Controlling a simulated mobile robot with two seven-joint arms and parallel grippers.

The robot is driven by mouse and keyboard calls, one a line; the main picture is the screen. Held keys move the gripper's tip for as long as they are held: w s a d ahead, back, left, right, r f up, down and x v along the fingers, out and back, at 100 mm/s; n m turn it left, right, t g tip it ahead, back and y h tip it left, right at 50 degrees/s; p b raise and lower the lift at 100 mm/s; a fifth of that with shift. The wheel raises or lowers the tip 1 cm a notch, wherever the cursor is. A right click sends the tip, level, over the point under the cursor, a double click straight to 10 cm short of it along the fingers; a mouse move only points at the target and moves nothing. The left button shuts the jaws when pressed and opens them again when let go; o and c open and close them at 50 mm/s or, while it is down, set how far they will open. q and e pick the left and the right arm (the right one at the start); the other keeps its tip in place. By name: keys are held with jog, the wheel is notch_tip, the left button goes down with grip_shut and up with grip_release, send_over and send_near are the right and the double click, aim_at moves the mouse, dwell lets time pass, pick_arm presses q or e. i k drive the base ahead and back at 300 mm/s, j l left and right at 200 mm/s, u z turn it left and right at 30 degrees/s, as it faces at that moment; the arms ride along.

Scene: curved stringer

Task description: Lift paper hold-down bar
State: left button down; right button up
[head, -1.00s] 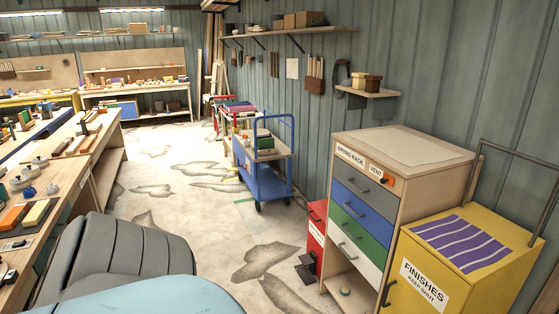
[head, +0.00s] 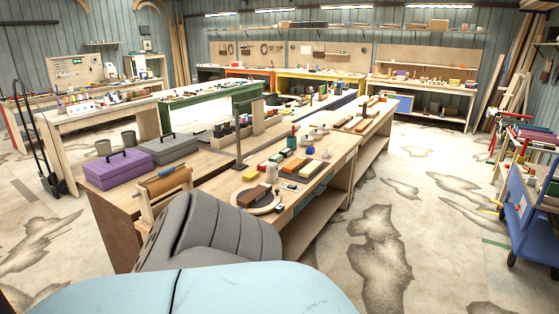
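A wooden stand with a roll of brown paper (head: 168,181) is at the near left end of the long workbench. A bar on this stand is too small to tell apart from the frame, so I cannot make out the paper hold-down bar for sure. The near part of the stand is partly covered by my own grey body part. Neither of my grippers is in view.
A purple toolbox (head: 118,169) and a grey toolbox (head: 172,149) stand behind the roll. A round turntable (head: 256,200) with a brown block lies to its right. Open floor (head: 410,235) lies right of the bench; a blue cart (head: 530,205) stands at far right.

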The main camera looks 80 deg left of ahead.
aim_at(172, 169)
jog(key=u, duration=3.35)
jog(key=i+z, duration=0.25)
jog(key=z, duration=0.25)
jog(key=i+j+z, duration=0.1)
jog(key=i+z, duration=0.2)
jog(key=z, duration=0.15)
